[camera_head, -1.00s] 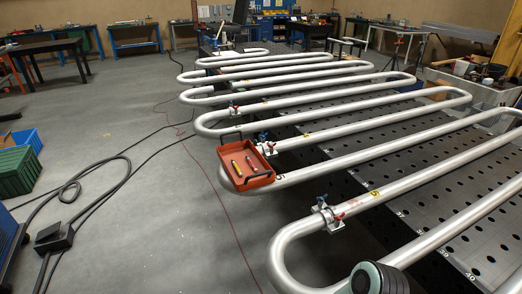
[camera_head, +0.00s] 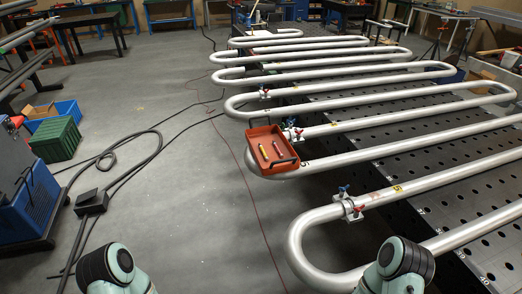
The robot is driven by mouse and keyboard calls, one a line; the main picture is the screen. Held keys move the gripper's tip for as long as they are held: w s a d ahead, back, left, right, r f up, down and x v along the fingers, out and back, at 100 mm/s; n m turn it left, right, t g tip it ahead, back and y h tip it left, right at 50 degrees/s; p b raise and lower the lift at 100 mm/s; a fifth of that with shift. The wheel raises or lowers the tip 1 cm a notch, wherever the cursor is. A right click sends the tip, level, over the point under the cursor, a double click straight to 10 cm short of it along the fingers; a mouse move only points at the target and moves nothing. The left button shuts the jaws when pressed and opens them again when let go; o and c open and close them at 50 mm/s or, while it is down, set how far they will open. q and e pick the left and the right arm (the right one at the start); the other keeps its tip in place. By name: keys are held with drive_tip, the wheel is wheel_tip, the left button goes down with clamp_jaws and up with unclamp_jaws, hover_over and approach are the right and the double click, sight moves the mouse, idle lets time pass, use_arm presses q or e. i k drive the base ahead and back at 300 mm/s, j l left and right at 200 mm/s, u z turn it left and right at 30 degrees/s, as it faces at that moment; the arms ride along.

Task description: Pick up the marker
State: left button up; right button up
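An orange-red tray (camera_head: 255,166) with dark handles rests on a bend of the silver pipe coil, near the middle of the view. Two small slim objects lie in it side by side: a yellow one (camera_head: 263,152) and a red or pinkish one (camera_head: 278,149). Either could be the marker; they are too small to tell which. Parts of my two arms show at the bottom edge, one at left and one at right, well short of the tray. Neither of my grippers is in view.
The silver serpentine pipe (camera_head: 300,240) lies over a dark perforated table (camera_head: 460,225), with a clamp (camera_head: 350,207) near the front bend. Black cables and a box (camera_head: 91,201) lie on the floor at left. A green crate (camera_head: 56,139) stands farther left.

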sight(260, 146)
drive_tip(key=i+j, duration=0.3)
drive_tip(key=j, duration=0.15)
drive_tip(key=i+j+z, duration=0.1)
drive_tip(key=i+j, duration=0.25)
drive_tip(key=j, duration=0.1)
